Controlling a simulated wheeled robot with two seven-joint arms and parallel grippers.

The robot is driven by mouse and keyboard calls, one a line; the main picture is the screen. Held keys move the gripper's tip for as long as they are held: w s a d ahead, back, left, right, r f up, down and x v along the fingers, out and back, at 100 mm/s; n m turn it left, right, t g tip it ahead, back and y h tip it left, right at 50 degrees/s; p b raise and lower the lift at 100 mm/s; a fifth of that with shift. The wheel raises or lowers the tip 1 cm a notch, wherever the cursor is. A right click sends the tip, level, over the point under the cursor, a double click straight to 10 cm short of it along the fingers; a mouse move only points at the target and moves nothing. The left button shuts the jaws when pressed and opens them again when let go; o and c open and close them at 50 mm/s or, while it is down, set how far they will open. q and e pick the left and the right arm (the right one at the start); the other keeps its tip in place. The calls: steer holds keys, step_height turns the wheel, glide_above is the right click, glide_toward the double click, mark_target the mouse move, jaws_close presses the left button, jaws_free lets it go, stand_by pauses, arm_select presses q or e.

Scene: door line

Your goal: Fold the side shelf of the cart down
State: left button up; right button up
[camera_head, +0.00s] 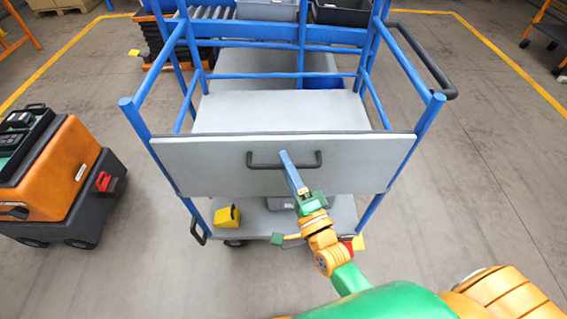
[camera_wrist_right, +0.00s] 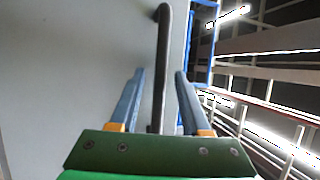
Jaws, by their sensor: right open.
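The side shelf (camera_head: 210,165) is a grey panel standing roughly upright across the near side of the blue-framed cart (camera_head: 132,115). A dark bar handle (camera_head: 262,165) is fixed on its outer face; it also shows in the right wrist view (camera_wrist_right: 163,50). My right gripper (camera_head: 284,156) is at the handle, near its right half. In the right wrist view its blue fingers (camera_wrist_right: 158,75) are apart, with the bar running between them. I cannot tell whether either finger touches the bar. My left gripper is not in view.
A yellow box (camera_head: 227,216) sits on the cart's lower deck, left of my arm. An orange and dark machine (camera_head: 62,170) stands at the left. A black push handle (camera_head: 425,60) sticks out at the cart's right. The floor on the right is clear.

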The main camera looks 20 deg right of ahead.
steer(key=shift+w, duration=0.25)
jaws_close()
stand_by(1.3)
